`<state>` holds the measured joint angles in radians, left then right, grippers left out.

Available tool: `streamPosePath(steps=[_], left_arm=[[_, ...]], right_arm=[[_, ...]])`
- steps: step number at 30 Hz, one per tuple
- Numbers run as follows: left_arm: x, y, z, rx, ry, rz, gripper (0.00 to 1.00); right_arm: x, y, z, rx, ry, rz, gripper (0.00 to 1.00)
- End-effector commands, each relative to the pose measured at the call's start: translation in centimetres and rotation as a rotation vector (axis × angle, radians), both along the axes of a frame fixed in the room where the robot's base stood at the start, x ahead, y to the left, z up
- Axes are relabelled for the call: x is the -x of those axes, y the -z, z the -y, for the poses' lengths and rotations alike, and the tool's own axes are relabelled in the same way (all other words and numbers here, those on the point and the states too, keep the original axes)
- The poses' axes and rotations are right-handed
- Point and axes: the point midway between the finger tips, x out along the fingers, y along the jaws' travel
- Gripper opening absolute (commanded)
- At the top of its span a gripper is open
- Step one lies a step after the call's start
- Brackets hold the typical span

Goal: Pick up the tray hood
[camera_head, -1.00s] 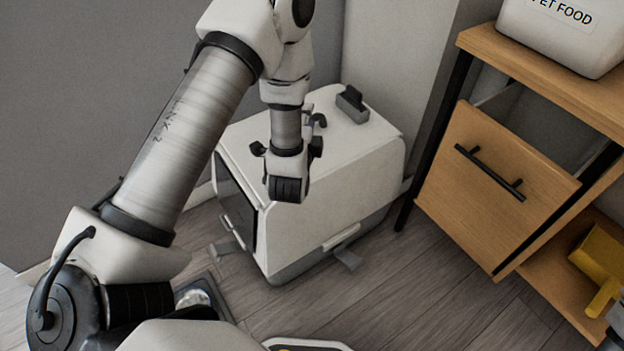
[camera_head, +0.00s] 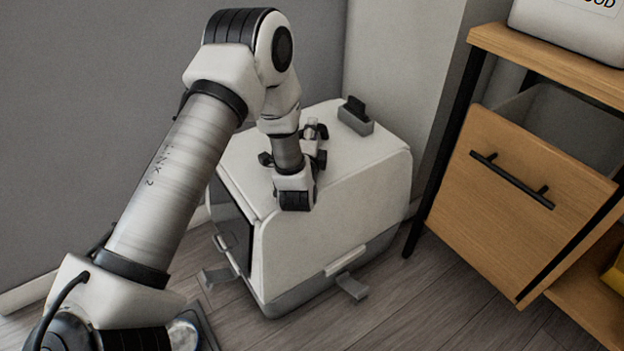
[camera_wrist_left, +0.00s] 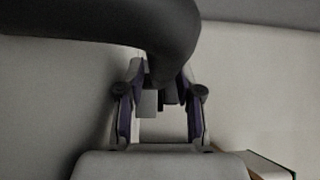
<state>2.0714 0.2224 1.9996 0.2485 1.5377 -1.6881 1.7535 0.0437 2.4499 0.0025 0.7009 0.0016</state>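The tray hood (camera_head: 325,205) is the white boxy cover on the floor by the wall, with a dark opening on its left side. A grey holder with a dark block (camera_head: 355,115) stands on its top near the back. My left gripper (camera_head: 313,132) is over the hood's top, left of that holder, partly hidden behind my wrist. In the left wrist view its two fingers (camera_wrist_left: 160,110) are apart. Small grey and dark shapes show between the fingers; I cannot tell whether they touch. My right gripper is out of view.
A grey base tray (camera_head: 290,303) with side latches (camera_head: 351,286) sits under the hood. A wooden shelf unit (camera_head: 520,205) with a tilted-open drawer front stands close on the right, with a white container (camera_head: 575,28) on top. Wood floor (camera_head: 400,320) is clear in front.

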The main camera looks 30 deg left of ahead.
Motion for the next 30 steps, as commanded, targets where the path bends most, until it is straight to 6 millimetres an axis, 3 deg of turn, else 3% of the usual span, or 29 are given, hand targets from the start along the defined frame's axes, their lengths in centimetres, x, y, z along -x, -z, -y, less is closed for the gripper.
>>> streamPosePath(steps=[7, 9, 10, 23, 30], left_arm=[[-0.4, -0.1, -0.2, -0.001, 0.000, 0.000, 0.32], [-0.4, -0.1, -0.2, -0.001, 0.001, 0.000, 0.07], [-0.4, -0.1, -0.2, -0.001, 0.001, 0.000, 0.00], [-0.4, -0.5, -0.1, -0.002, 0.001, 0.004, 0.00], [-0.4, -2.2, -0.1, -0.002, 0.001, 0.005, 0.00]], right_arm=[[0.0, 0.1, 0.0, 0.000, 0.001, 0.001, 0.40], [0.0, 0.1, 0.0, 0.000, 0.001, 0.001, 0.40], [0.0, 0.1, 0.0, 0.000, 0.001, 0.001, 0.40], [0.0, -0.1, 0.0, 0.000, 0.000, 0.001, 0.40], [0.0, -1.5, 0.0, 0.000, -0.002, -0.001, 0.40]])
